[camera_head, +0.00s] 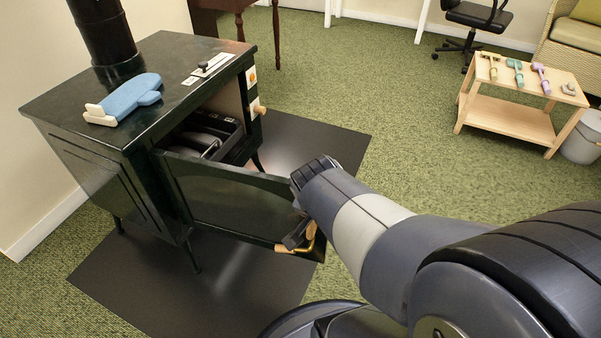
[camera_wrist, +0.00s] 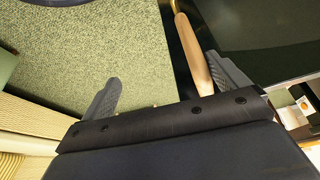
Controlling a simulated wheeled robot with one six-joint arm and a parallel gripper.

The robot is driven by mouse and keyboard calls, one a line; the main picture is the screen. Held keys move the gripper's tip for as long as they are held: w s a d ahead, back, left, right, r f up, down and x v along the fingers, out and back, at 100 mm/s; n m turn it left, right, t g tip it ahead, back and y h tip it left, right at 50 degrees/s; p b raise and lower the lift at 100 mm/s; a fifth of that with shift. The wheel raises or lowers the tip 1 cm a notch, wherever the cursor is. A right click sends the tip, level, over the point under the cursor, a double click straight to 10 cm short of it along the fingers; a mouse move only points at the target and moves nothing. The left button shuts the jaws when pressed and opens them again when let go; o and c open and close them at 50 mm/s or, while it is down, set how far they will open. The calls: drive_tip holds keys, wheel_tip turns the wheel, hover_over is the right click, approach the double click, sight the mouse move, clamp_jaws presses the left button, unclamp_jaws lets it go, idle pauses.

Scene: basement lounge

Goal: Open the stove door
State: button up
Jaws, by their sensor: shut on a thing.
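The black stove (camera_head: 110,165) stands at the left in the head view. Its door (camera_head: 230,203) is swung well out from the opening, and the dark inside shows. The door handle (camera_head: 311,243) is brass and wood, at the door's free edge. In the wrist view the wooden handle grip (camera_wrist: 195,55) lies between my fingers, close to the right one, with the dark door beyond. In the head view my gripper (camera_head: 296,236) is at the door's outer edge, partly hidden by my arm.
A blue oven mitt (camera_head: 130,97) lies on the stove top. A black floor mat (camera_head: 240,290) lies under the stove. A low wooden table (camera_head: 510,119) with several tools stands at the back right, near an office chair (camera_head: 470,15). Green carpet between is clear.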

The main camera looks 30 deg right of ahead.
drive_tip(key=shift+p+v, duration=1.1)
drive_tip(key=shift+v, duration=0.65)
drive_tip(key=shift+c, duration=0.7)
drive_tip(key=shift+s+d+r, duration=0.1)
drive_tip(key=shift+r, duration=0.3)
drive_tip(key=c, duration=0.7)
drive_tip(key=shift+p+v, duration=1.5)
drive_tip(key=shift+v, duration=0.15)
